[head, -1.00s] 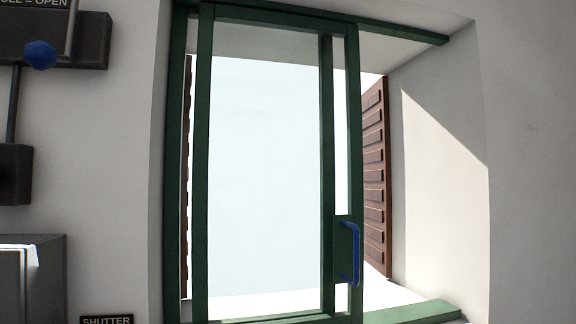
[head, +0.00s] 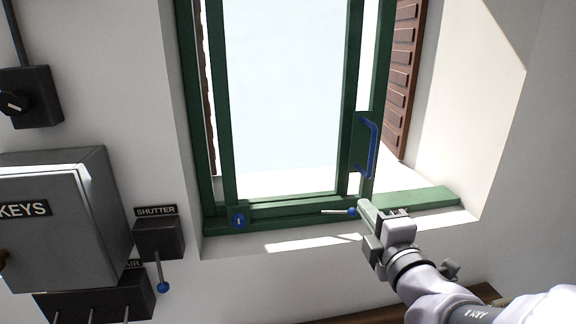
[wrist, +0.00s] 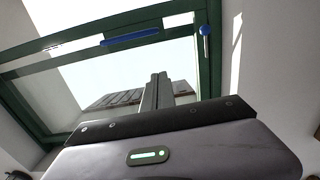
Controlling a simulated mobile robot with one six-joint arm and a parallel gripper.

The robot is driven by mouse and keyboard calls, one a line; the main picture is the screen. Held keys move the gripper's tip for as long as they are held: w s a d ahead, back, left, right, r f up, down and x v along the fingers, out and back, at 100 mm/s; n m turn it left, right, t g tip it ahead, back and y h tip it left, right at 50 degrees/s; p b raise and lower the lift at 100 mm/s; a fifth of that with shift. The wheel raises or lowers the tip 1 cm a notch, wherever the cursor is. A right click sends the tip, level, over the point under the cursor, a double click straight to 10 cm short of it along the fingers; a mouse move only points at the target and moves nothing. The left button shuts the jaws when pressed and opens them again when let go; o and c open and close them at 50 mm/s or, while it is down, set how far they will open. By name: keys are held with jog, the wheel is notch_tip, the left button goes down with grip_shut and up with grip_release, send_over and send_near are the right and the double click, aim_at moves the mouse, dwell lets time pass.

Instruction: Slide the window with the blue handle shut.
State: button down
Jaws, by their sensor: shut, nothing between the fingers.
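The green-framed sliding window (head: 229,120) stands in a deep white wall recess. Its blue handle (head: 372,148) is an upright bar on the sash's right side. An open gap lies to the right of this sash. My gripper (head: 362,205) is shut and empty, below the handle and apart from it, near the lower rail. In the wrist view the closed fingers (wrist: 157,92) point toward the window, with the blue handle (wrist: 130,37) beyond them. A small lever with a blue ball (head: 352,211) sits at the lower rail, close beside my fingertips; contact cannot be told.
A blue round lock (head: 239,221) is on the lower left frame. A brown shutter (head: 403,75) stands outside at the right. On the left wall are a grey KEYS cabinet (head: 60,210) and a SHUTTER lever box (head: 158,238). The right recess wall (head: 470,110) is bare.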

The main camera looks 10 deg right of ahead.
jog(key=w+d+p, duration=0.4)
jog(key=w+p, duration=0.7)
jog(key=p, duration=0.2)
jog(key=shift+d, duration=0.1)
